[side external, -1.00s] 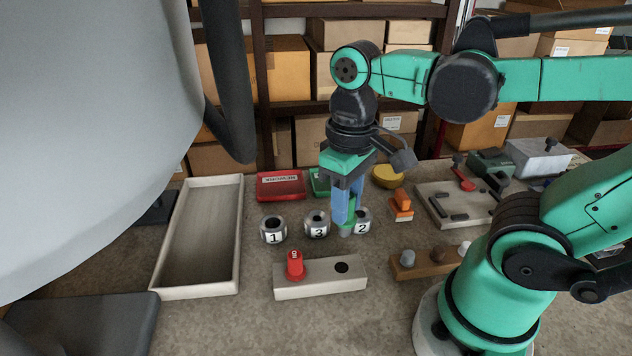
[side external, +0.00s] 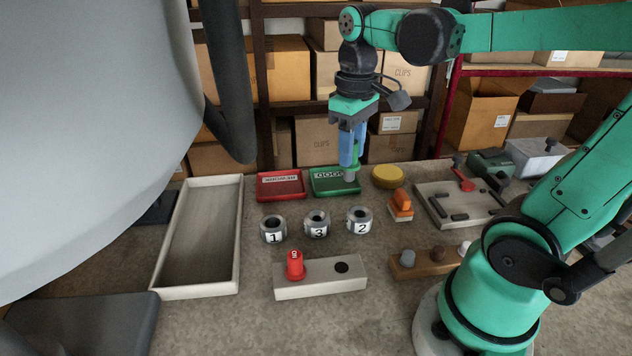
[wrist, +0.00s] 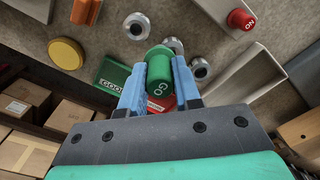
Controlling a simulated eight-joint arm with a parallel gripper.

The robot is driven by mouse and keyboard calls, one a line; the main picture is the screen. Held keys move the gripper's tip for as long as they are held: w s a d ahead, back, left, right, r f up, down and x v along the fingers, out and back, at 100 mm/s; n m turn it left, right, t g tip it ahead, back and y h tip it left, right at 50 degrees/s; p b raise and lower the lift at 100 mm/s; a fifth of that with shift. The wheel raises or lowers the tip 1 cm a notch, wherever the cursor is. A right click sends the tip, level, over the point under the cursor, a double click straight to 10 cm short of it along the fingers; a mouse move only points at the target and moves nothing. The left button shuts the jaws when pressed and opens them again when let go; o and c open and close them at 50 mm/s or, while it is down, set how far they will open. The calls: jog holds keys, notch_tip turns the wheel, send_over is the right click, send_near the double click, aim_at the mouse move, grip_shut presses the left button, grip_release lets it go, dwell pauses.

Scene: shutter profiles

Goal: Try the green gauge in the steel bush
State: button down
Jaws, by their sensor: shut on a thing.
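My gripper (side external: 351,150) is shut on the green gauge (wrist: 160,74), marked GO in the wrist view. Three grey metal bushes stand in a row on the bench: bush 1 (side external: 273,229), bush 3 (side external: 317,224) and bush 2 (side external: 360,220). All look like steel. They also show beyond the gauge in the wrist view (wrist: 137,26). The gauge is apart from them.
The red REWORK tray (side external: 281,185) and green GOOD tray (side external: 329,181) lie behind the bushes. A pale block (side external: 320,286) holds a red gauge (side external: 295,264) beside an empty hole. A yellow disc (side external: 388,177) and orange piece (side external: 400,203) lie to the right.

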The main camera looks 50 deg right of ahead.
jog(key=d+f, duration=0.4)
jog(key=shift+s+d, duration=0.1)
jog(key=shift+s, duration=0.15)
jog(key=shift+f, duration=2.65)
jog(key=shift+f, duration=1.6)
jog(key=shift+r, duration=0.1)
dwell(0.3)
notch_tip(320, 180, up, 7)
dwell(1.4)
